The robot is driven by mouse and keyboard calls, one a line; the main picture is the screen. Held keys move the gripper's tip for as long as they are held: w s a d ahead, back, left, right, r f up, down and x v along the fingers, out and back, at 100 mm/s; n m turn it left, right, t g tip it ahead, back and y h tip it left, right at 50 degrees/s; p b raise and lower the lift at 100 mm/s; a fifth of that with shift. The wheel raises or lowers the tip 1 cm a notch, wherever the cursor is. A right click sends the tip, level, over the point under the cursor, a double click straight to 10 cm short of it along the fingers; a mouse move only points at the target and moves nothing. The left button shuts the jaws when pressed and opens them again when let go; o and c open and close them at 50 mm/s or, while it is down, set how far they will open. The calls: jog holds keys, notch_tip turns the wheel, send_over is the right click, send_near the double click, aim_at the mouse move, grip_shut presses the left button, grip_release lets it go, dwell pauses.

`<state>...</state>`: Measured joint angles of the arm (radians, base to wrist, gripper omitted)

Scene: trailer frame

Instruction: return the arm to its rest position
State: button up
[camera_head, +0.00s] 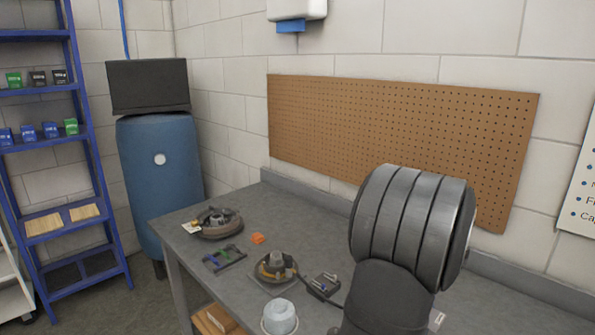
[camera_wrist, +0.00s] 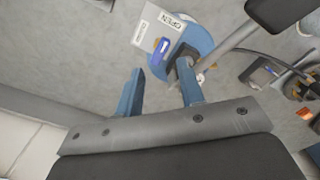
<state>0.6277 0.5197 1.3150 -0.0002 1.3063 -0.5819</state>
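My gripper (camera_wrist: 160,68) shows in the wrist view with two blue fingers set well apart, open, with nothing held between them. Just beyond the fingertips is a round blue item (camera_wrist: 203,38) with a white label reading "OPEN" (camera_wrist: 165,28); it looks apart from the fingers, but the exact gap cannot be told. In the head view my thick grey arm link (camera_head: 412,225) rises over the right part of the grey workbench (camera_head: 195,272). The gripper itself is out of that view, and the link hides part of the bench.
On the bench are two round assemblies (camera_head: 215,224) (camera_head: 275,267), an orange block (camera_head: 257,238), a dark tray (camera_head: 225,258), a small device (camera_head: 325,284) with a cable and a pale round container (camera_head: 280,318). A pegboard (camera_head: 400,135) hangs behind. A blue shelf (camera_head: 108,205) and blue tank (camera_head: 160,185) stand left.

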notch_tip(320, 180, up, 6)
dwell(0.4)
jog(key=shift+r, duration=0.1)
dwell(1.0)
